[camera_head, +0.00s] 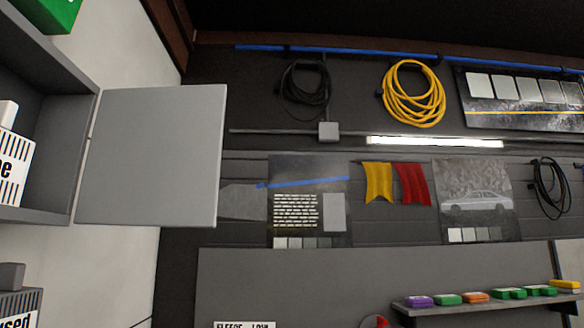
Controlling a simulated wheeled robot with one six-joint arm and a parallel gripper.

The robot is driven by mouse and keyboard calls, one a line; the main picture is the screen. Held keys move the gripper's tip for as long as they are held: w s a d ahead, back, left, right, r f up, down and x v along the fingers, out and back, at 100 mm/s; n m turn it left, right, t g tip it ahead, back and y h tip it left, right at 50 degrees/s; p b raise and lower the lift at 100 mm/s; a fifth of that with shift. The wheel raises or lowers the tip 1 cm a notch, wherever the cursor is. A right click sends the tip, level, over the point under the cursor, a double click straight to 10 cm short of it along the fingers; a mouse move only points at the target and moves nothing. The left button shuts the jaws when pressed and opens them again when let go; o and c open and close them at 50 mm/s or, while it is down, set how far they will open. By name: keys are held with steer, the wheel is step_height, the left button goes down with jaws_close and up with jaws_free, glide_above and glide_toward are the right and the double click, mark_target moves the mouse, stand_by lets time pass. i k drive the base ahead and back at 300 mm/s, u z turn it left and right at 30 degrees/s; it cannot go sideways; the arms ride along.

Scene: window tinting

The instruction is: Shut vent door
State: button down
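A flat grey door panel (152,156) stands swung open at the left. Its left edge meets the front edge of an open grey wall cabinet (58,150), and the cabinet's inside is exposed. This is the only open door I see; no vent slats show on it, so I cannot tell for certain that it is the vent door. My gripper is not in view.
The cabinet holds a white box with black print (14,168). A green box (48,14) is above it. A shelf (490,304) with small coloured blocks is at the lower right. Yellow cable (413,94) hangs on the dark back wall.

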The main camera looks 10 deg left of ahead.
mark_target(153, 159)
steer(key=z, duration=0.6)
steer(key=i, duration=1.25)
steer(key=u, duration=0.3)
